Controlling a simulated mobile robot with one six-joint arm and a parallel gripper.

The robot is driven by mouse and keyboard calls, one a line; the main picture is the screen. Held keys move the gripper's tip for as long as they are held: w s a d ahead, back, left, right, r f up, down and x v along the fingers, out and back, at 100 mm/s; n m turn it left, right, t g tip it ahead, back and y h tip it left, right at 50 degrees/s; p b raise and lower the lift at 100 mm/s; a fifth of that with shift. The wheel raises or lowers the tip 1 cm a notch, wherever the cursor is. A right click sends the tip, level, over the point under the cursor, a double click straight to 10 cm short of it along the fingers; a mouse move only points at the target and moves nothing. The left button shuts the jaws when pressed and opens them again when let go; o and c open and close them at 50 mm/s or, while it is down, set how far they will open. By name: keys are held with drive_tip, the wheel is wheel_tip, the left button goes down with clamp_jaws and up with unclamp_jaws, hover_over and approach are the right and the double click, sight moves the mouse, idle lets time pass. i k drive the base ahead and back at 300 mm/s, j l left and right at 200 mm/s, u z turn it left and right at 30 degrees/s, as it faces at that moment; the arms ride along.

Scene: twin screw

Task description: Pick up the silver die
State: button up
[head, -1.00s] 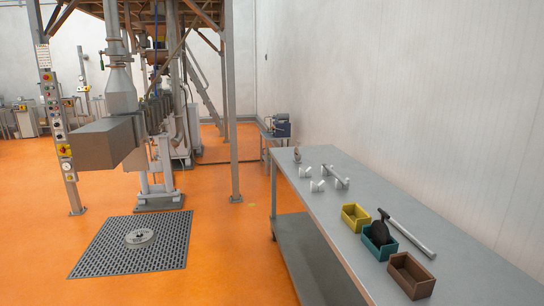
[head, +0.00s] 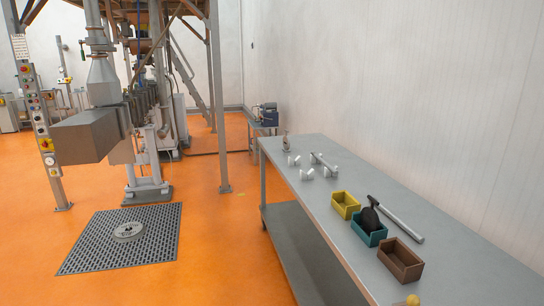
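A round silver die (head: 128,231) lies flat on the dark grid mat (head: 85,258) on the orange floor, at the lower left. It is a disc with small dark marks near its middle, too small to make out. Nothing touches it from above. The extruder machine (head: 95,140) stands behind the mat, its box-shaped housing off to the upper left of the die. My gripper is not in view.
A long grey table (head: 330,240) runs along the right wall. It bears yellow (head: 346,204), teal (head: 368,232) and brown (head: 400,260) bins, a dark scraper-like tool (head: 370,216), a grey bar (head: 403,220) and several white pipe fittings (head: 307,174). The floor between mat and table is clear.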

sight(287, 141)
drive_tip(key=i+j+u, duration=0.1)
drive_tip(key=i+j, duration=0.2)
drive_tip(key=i, duration=0.2)
drive_tip(key=i+j, duration=0.3)
drive_tip(key=i, duration=0.25)
drive_tip(key=i+j+u, duration=0.15)
drive_tip(key=i+j, duration=0.15)
drive_tip(key=i, duration=0.2)
drive_tip(key=i+j, duration=0.2)
drive_tip(key=i, duration=0.35)
drive_tip(key=i+j+u, duration=0.15)
drive_tip(key=i, duration=0.35)
